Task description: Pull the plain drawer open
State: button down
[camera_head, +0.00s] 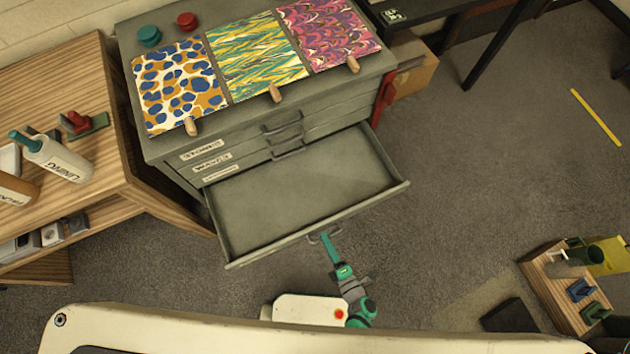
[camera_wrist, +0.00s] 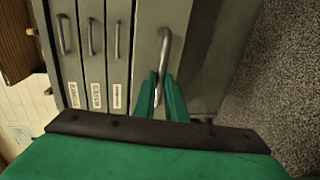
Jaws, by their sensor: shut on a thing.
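The grey-green cabinet (camera_head: 160,153) stands in the upper middle of the head view, with several drawers. Its lowest visible drawer (camera_head: 290,197) is pulled far out and its inside is empty. That drawer's front has a metal handle (camera_wrist: 164,50) and no label shows on it in the wrist view. My gripper (camera_head: 326,236) is at the front of the open drawer. In the wrist view its green fingers (camera_wrist: 161,88) are shut on the lower part of this handle.
Labelled drawers (camera_wrist: 95,52) above are closed. Three patterned sheets (camera_head: 258,60) lie on the cabinet top. A wooden bench (camera_head: 65,165) with bottles stands at the left. A wooden crate (camera_head: 545,290) stands on the floor at the lower right. The floor right of the drawer is clear.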

jog(key=f+v, duration=0.2)
jog(key=v, duration=1.1)
jog(key=shift+s+d+f, duration=0.3)
jog(key=shift+s+d, duration=0.2)
jog(key=shift+d, duration=0.05)
jog(key=c, duration=1.9)
grip_release()
jog(key=shift+o, duration=0.4)
jog(key=shift+a, duration=0.1)
jog(key=v, duration=1)
jog(key=shift+s, duration=0.35)
jog(key=shift+r, duration=0.1)
